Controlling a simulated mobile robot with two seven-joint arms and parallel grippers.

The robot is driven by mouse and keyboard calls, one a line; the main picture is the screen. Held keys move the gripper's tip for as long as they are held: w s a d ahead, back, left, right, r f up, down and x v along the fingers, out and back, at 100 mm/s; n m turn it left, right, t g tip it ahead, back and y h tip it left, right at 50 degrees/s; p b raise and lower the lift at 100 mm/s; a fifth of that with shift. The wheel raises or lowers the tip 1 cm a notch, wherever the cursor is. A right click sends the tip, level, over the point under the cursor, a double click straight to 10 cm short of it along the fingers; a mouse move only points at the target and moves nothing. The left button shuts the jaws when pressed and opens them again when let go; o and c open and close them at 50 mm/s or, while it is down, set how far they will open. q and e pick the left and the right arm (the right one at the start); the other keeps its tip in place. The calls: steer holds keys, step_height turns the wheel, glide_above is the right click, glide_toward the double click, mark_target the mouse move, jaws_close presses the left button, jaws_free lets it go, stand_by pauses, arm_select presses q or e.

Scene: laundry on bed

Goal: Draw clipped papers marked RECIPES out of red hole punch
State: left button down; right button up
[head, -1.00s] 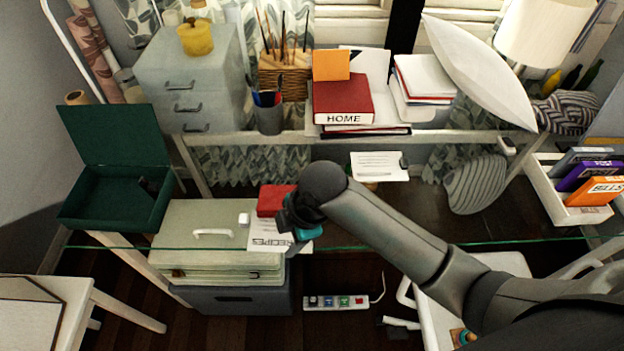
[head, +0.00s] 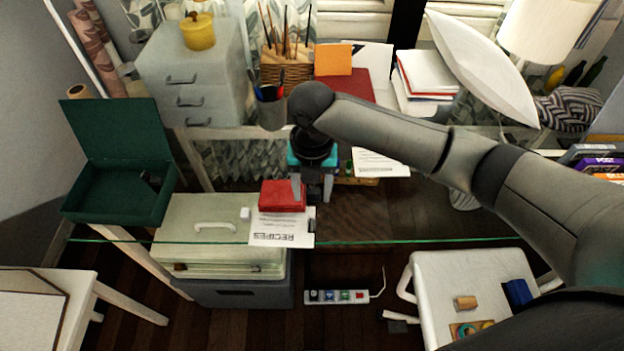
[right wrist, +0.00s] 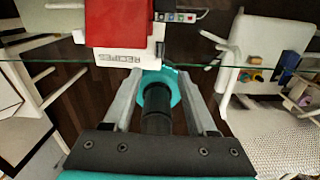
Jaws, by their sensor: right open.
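The red hole punch (head: 284,195) sits at the front of the glass desk, beside the cream case. The white paper marked RECIPES (head: 281,230) sticks out from the punch's front side, its lettering upside down in the head view. In the right wrist view, the red punch (right wrist: 118,22) is at the top and the RECIPES paper (right wrist: 125,54) shows below it. My right gripper (head: 313,198) points down just right of the punch, open. The left gripper is out of view.
The cream case (head: 213,228) is left of the punch, and an open green box (head: 115,190) is farther left. A written sheet (head: 380,163) lies behind to the right. A white cart (head: 465,275) stands below right.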

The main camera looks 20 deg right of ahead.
mark_target(312, 225)
step_height(312, 225, down, 11)
steer(key=shift+f+b, duration=0.15)
steer(key=shift+b, duration=0.85)
jaws_close()
